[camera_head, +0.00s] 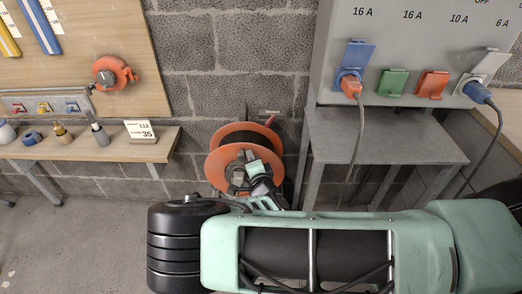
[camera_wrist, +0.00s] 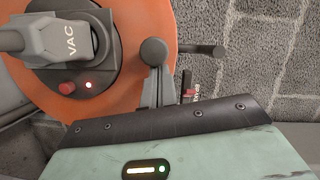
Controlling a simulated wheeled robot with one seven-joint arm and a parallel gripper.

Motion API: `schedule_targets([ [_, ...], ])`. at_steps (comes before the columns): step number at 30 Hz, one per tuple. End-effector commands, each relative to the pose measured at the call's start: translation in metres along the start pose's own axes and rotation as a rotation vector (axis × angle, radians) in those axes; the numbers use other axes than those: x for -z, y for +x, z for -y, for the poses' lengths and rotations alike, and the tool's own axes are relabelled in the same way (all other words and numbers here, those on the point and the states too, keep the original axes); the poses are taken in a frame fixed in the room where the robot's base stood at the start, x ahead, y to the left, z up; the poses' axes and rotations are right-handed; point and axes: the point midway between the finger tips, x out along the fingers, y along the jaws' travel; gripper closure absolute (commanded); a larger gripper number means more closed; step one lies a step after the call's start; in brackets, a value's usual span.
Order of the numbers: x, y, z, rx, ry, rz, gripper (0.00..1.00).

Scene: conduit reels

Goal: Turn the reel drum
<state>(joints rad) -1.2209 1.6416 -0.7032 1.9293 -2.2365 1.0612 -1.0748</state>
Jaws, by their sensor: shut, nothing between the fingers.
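The reel drum (camera_head: 217,165) is an orange disc on a wall-mounted reel with black cable wound behind it. In the wrist view the orange drum face (camera_wrist: 128,92) fills the upper left. Its dark hub carries a grey plug marked VAC (camera_wrist: 70,40), a red button (camera_wrist: 66,88) and a small light. A dark round knob (camera_wrist: 154,51) stands near the drum's right edge. My gripper (camera_wrist: 156,78) is shut, its grey fingers just below the knob; whether they touch it I cannot tell. In the head view my wrist hides part of the drum.
A grey socket panel (camera_head: 340,50) with plugged cables stands right of the reel, above a grey shelf (camera_head: 400,135). A hanging cable (camera_head: 358,135) runs down there. A wooden bench (camera_head: 90,148) with small tools is at left. A block wall is behind the reel.

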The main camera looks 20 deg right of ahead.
Motion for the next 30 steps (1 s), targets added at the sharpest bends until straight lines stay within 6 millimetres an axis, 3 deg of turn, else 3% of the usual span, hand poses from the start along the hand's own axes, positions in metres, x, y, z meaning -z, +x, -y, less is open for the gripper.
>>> schedule_targets([
  [1, -0.006, 0.001, 0.009, -0.011, -0.04, 0.005, 1.0],
  [6, -0.026, 0.008, 0.014, -0.06, -0.193, 0.005, 1.0],
  [19, -0.076, 0.023, 0.011, -0.177, -0.562, 0.003, 1.0],
  [30, -0.099, 0.032, 0.006, -0.18, -0.566, 0.0, 1.0],
])
